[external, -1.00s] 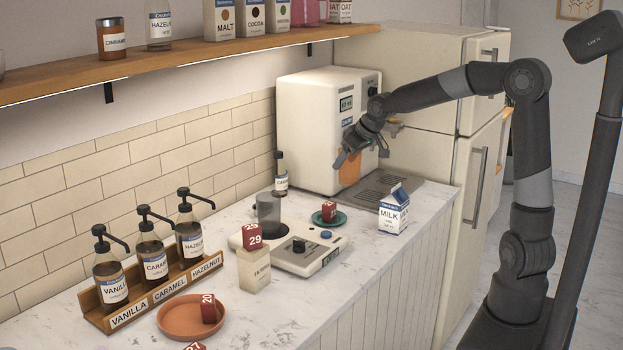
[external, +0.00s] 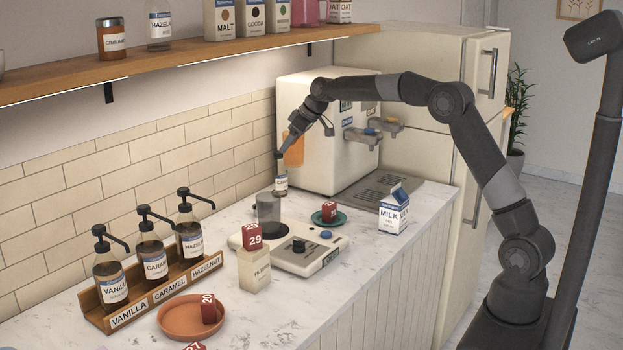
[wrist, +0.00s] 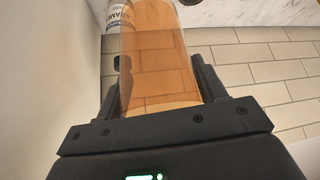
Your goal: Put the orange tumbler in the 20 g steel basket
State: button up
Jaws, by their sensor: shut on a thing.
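In the wrist view the tumbler (wrist: 160,45) stands between the two fingers of my gripper (wrist: 160,88), one on each side. A red block marked 20 (external: 209,308) sits in a round terracotta dish (external: 178,320) at the front left. I cannot make out a steel basket in either view.
A small caramel bottle (external: 281,180) stands just below the tumbler. A dark cylinder (external: 268,212) stands on the white appliance (external: 300,258). A pump-bottle rack (external: 165,285), a box topped by a red 29 block (external: 254,238) and a milk carton (external: 393,213) are nearby. A shelf (external: 180,62) runs above.

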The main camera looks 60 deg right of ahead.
jog(key=w+a+f, duration=0.5)
jog(key=a+f, duration=0.5)
jog(key=shift+w+f, duration=0.15)
jog(key=shift+f, duration=0.2)
jog(key=shift+f, duration=0.15)
jog(key=shift+f, duration=0.5)
jog(key=o, duration=1.1)
